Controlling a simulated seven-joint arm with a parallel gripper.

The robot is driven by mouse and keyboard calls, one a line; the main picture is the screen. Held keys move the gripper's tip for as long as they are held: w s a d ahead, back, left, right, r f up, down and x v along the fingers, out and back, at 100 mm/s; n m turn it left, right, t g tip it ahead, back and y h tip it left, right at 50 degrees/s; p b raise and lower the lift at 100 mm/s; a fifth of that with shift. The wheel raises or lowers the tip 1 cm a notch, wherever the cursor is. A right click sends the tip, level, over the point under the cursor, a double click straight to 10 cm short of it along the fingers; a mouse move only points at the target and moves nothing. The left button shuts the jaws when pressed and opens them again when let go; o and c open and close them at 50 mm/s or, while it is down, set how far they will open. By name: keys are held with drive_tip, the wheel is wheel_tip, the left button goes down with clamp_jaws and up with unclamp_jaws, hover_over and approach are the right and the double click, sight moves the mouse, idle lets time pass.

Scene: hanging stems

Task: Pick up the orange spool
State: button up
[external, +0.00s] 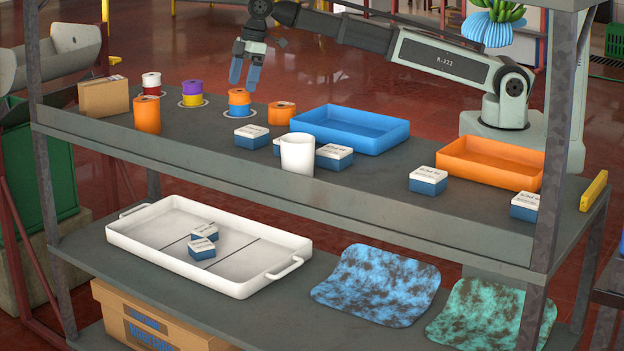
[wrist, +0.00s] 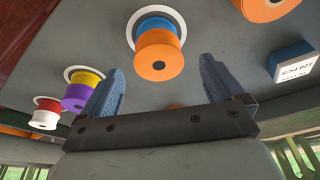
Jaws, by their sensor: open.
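An orange spool (external: 239,96) sits on top of a blue spool (external: 240,110), on a white-ringed spot on the upper shelf. In the wrist view this orange spool (wrist: 159,57) is ahead of my gripper, with the blue spool (wrist: 152,26) behind it. A single orange spool (external: 282,112) stands to the right and shows at the top right of the wrist view (wrist: 268,6). A taller orange cylinder (external: 147,115) stands at the left. My gripper (external: 245,76) is open and empty, fingers pointing down, just above the orange-on-blue stack and apart from it.
A purple-and-yellow stack (external: 192,93) and a red-and-white stack (external: 151,84) stand to the left. A cardboard box (external: 104,97) is farther left. Blue-and-white boxes (external: 252,137), a white cup (external: 297,155), a blue tray (external: 350,130) and an orange tray (external: 490,162) are to the right.

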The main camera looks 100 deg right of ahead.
sight(241, 91)
drive_tip(key=shift+x, duration=1.7)
drive_tip(key=shift+s+d, duration=0.1)
drive_tip(key=shift+d, duration=0.05)
drive_tip(key=c, duration=1.2)
